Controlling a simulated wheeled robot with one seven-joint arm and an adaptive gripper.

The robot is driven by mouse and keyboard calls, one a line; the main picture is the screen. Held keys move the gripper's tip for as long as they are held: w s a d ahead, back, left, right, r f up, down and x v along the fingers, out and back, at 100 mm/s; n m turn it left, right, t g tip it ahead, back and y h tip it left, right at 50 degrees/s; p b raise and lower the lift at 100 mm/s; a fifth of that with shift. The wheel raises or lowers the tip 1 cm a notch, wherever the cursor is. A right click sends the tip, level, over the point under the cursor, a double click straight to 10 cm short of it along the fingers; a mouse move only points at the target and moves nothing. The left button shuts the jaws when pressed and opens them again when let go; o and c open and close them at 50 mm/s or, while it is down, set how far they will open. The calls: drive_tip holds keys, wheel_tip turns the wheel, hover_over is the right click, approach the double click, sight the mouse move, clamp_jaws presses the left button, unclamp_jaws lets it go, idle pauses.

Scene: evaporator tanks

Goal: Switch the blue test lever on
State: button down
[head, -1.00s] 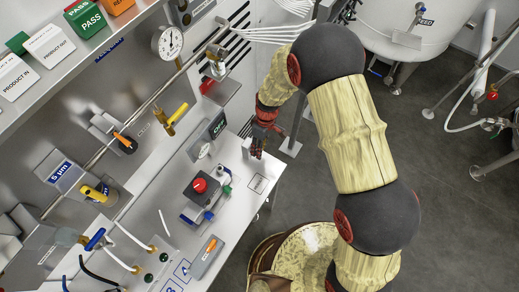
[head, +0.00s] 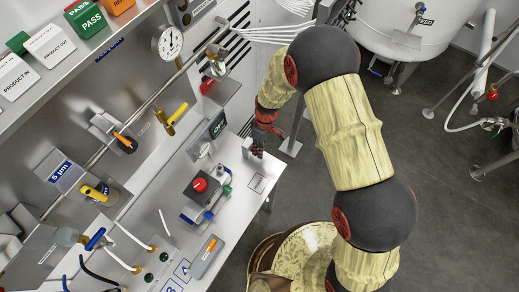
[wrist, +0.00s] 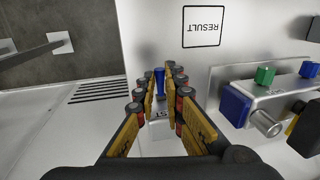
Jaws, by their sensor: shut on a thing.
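The blue test lever (wrist: 159,80) stands up between the fingers in the wrist view, on a small light grey block (wrist: 160,115) whose lettering is partly hidden, with "ST" readable. My gripper (wrist: 159,83) is shut on the lever, with one finger pair on each side. In the head view my gripper (head: 257,150) is low over the right edge of the bench, beside the small grey block (head: 247,147). The lever itself cannot be made out in the head view.
A printed RESULT square (wrist: 203,26) lies on the bench near the block. A metal manifold with blue and green fittings (wrist: 265,95) is on the right in the wrist view. A dark box with a red button (head: 200,185) stands near it. Open floor lies beyond the bench edge.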

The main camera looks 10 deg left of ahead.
idle(0.3)
drive_tip(key=shift+a+r+p, duration=0.1)
drive_tip(key=shift+r+p, duration=0.05)
drive_tip(key=shift+p, duration=0.3)
drive_tip(key=shift+g+h+p, duration=0.3)
drive_tip(key=shift+h+p, duration=0.05)
drive_tip(key=shift+h, duration=0.25)
drive_tip(key=c, duration=2)
unclamp_jaws()
drive_tip(key=shift+w, duration=0.1)
drive_tip(key=shift+o, duration=0.6)
drive_tip(key=v, duration=1.2)
drive_tip(key=shift+c, duration=0.4)
